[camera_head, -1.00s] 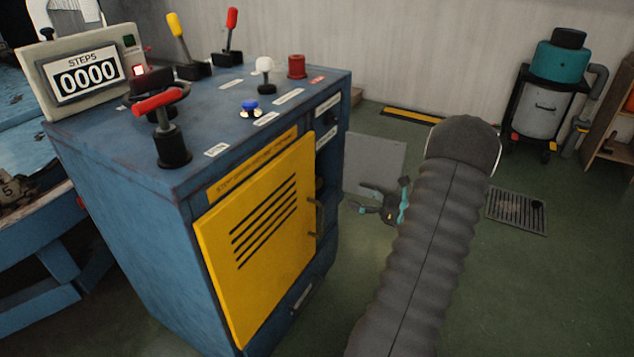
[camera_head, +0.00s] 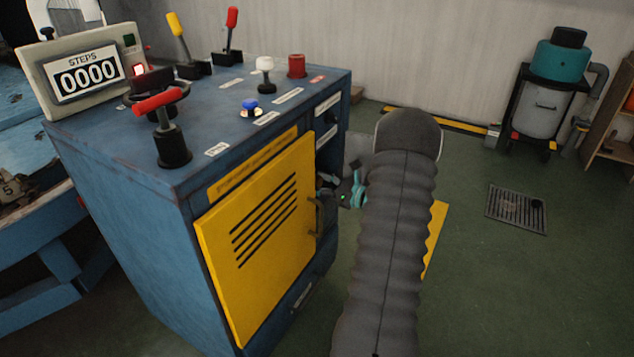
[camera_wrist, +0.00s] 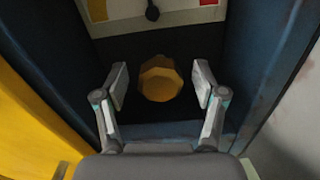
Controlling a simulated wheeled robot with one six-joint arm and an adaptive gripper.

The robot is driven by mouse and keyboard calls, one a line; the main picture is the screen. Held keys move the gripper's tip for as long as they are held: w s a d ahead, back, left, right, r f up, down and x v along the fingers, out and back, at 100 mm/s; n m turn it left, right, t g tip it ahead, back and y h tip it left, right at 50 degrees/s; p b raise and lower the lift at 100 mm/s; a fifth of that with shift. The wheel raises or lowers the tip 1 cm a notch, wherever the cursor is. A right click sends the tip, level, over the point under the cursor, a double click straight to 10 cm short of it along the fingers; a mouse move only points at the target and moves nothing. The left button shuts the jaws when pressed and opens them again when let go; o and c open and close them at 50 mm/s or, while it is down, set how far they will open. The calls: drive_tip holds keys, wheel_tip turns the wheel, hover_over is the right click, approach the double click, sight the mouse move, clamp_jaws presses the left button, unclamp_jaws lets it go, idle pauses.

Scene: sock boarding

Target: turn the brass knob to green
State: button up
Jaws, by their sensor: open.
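The brass knob (camera_wrist: 160,80) shows in the wrist view as a faceted yellow-brown knob on a dark panel inside the blue cabinet. My gripper (camera_wrist: 161,85) is open, with one finger on each side of the knob and a visible gap on both sides. Whether the fingertips reach the knob's depth I cannot tell. Above the knob is a pale gauge plate (camera_wrist: 190,18) with a dark pointer hub and a red patch at its right; its top is cut off and no green shows. In the head view my gripper (camera_head: 326,188) is at the cabinet's right side, and the knob is hidden.
The yellow door (camera_head: 262,245) with its handle is on the cabinet front, left of my gripper. Blue cabinet walls (camera_wrist: 262,60) flank the recess closely. Levers and buttons stand on the cabinet top (camera_head: 225,105). Open floor (camera_head: 500,280) lies to the right.

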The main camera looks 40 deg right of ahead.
drive_tip(key=shift+w, duration=0.2)
drive_tip(key=c, duration=1.1)
drive_tip(key=shift+c, duration=0.2)
drive_tip(key=shift+m+p, duration=0.3)
drive_tip(key=o, duration=1.1)
drive_tip(key=shift+o, duration=0.2)
